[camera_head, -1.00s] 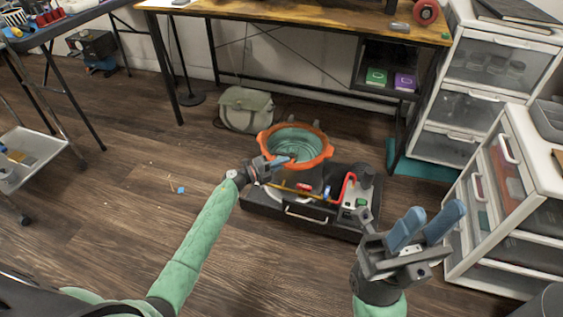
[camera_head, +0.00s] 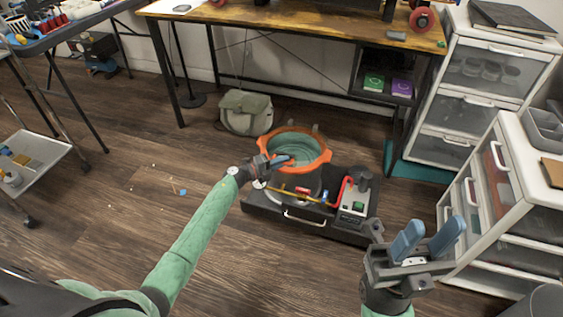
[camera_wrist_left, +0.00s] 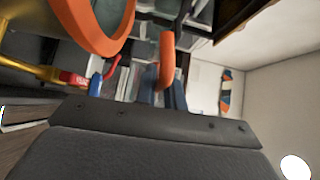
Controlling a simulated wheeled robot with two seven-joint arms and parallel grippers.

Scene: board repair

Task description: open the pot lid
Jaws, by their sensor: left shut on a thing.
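The pot (camera_head: 311,184) stands on a dark base on the floor. The orange rim also shows at the upper left of the left wrist view (camera_wrist_left: 122,38). My left gripper (camera_head: 289,159) reaches over the near side of the rim. In the left wrist view its blue fingers are shut on an orange handle (camera_wrist_left: 167,58). My right gripper (camera_head: 430,232) is open and empty, at the lower right, apart from the pot.
A pump (camera_head: 352,207) with a red hose stands right of the pot on the base (camera_head: 288,217). A green-grey bag (camera_head: 246,111) lies behind left. A wooden desk (camera_head: 300,24) is behind, and white drawer units (camera_head: 486,205) are at right. The floor at left is mostly clear.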

